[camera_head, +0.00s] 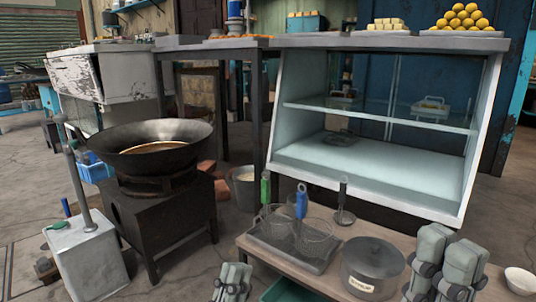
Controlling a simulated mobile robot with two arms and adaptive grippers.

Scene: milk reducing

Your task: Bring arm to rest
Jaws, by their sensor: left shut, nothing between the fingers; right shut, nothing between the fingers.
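My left gripper (235,270) shows at the bottom edge, left of centre, in front of the low table's near left corner. Its two grey-green fingers are together, with nothing between them. My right gripper (447,246) is at the lower right, in front of the low table and just right of the lidded pot (373,263). Its fingers point up and it is shut and empty. Neither gripper holds anything. Most of both arms is out of the picture.
The low table (385,229) carries a tray (283,252) with wire baskets and blue and green handles. A white bowl (520,281) is at the right edge. A wok (152,142) sits on a dark stove at left. A glass display case (372,165) stands behind.

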